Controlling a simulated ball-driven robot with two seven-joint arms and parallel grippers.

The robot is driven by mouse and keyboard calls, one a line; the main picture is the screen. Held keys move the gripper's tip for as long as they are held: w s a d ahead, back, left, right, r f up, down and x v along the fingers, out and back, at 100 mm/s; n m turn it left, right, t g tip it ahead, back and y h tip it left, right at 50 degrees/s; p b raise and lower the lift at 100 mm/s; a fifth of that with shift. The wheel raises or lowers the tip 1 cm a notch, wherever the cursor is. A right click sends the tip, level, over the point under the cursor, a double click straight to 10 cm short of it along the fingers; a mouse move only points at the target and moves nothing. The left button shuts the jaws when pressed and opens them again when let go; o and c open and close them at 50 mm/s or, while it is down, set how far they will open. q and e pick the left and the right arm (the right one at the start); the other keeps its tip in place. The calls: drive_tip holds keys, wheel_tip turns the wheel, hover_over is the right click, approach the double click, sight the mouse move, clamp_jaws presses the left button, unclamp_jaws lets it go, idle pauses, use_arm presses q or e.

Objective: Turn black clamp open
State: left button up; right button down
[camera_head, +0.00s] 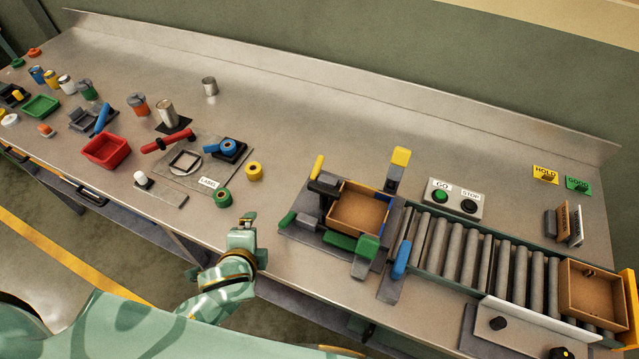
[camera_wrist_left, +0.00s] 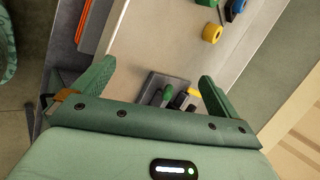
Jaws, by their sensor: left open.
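The black clamp (camera_head: 324,188) sits on the left side of a grey fixture around a brown box (camera_head: 358,210), with a yellow handle (camera_head: 317,167) just behind it. In the left wrist view, a small black part (camera_wrist_left: 180,100) shows between a green handle (camera_wrist_left: 168,92) and a yellow one, on a grey plate. I cannot clearly tell the clamp's position. My left gripper (camera_head: 243,222) is left of the fixture, near the table's front edge, apart from the clamp. Its fingers (camera_wrist_left: 157,70) are spread and empty in the wrist view; the gripper's body hides part of the fixture there.
A roller conveyor (camera_head: 480,255) runs right from the fixture to another brown box (camera_head: 592,295). A GO/STOP button box (camera_head: 454,200) stands behind. Yellow (camera_head: 254,171) and green (camera_head: 222,197) rings lie left. A green handle (camera_head: 287,219) sticks out at the fixture's left.

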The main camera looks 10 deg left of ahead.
sight(323, 191)
use_arm(q)
drive_tip(key=w+d+r+m+t+h, duration=0.15)
drive_tip(key=d+r+m, duration=0.3)
drive_tip(key=m, duration=0.65)
drive_tip(key=d+r+m+t+h, duration=0.3)
drive_tip(key=d+m, duration=0.2)
drive_tip(key=m, duration=0.7)
drive_tip(key=b+x, duration=0.1)
drive_tip(key=x, duration=1.4)
drive_tip(key=shift+w+b, duration=0.2)
drive_tip(key=shift+b, duration=0.15)
use_arm(e)
drive_tip(key=shift+s+f, duration=0.25)
drive_tip(key=shift+f, duration=0.55)
drive_tip(key=shift+d, duration=0.1)
use_arm(q)
drive_tip(key=c, duration=1)
